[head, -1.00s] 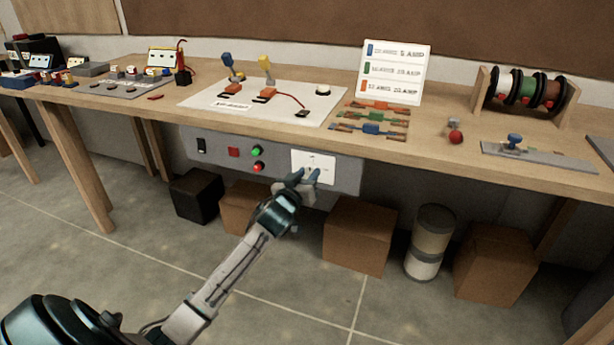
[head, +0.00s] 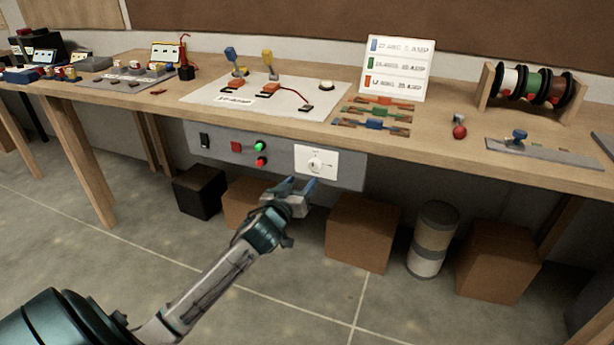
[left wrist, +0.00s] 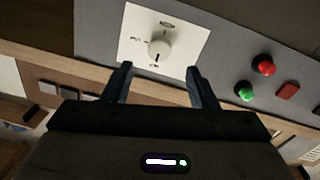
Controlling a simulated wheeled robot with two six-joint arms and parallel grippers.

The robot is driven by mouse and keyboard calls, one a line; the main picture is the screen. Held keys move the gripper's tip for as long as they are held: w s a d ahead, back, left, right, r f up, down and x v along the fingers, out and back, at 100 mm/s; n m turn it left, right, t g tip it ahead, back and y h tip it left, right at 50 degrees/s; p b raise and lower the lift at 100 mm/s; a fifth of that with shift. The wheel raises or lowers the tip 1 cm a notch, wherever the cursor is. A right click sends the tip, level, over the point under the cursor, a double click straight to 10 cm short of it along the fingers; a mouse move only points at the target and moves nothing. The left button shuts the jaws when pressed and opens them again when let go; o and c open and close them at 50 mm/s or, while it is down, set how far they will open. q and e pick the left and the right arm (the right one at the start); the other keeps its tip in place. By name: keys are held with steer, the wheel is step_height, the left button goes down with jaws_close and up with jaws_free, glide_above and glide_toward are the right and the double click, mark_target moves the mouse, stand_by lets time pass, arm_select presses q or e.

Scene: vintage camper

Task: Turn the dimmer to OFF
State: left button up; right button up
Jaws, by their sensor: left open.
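The dimmer is a round white knob (head: 315,164) on a white plate (head: 329,171), set in the grey panel under the bench's front edge. In the left wrist view the knob (left wrist: 159,49) sits on its plate (left wrist: 190,33) just beyond my fingertips, with small markings around it that I cannot read clearly. My left gripper (head: 301,185) is open and empty, a little below and in front of the knob, apart from it. In the left wrist view its two fingers (left wrist: 158,69) stand apart on either side below the knob. My right gripper is not in view.
On the same panel, left of the dimmer, are a green button (head: 262,146), a red one (head: 261,161), a red square (head: 236,147) and a black switch (head: 205,141). The wooden bench top (head: 440,134) overhangs the panel. Cardboard boxes (head: 360,232) stand on the floor beneath.

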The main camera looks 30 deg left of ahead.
arm_select(q)
steer(key=shift+s+d, duration=0.2)
steer(key=shift+s, duration=0.85)
steer(key=shift+s+d, duration=0.2)
steer(key=shift+s, duration=0.8)
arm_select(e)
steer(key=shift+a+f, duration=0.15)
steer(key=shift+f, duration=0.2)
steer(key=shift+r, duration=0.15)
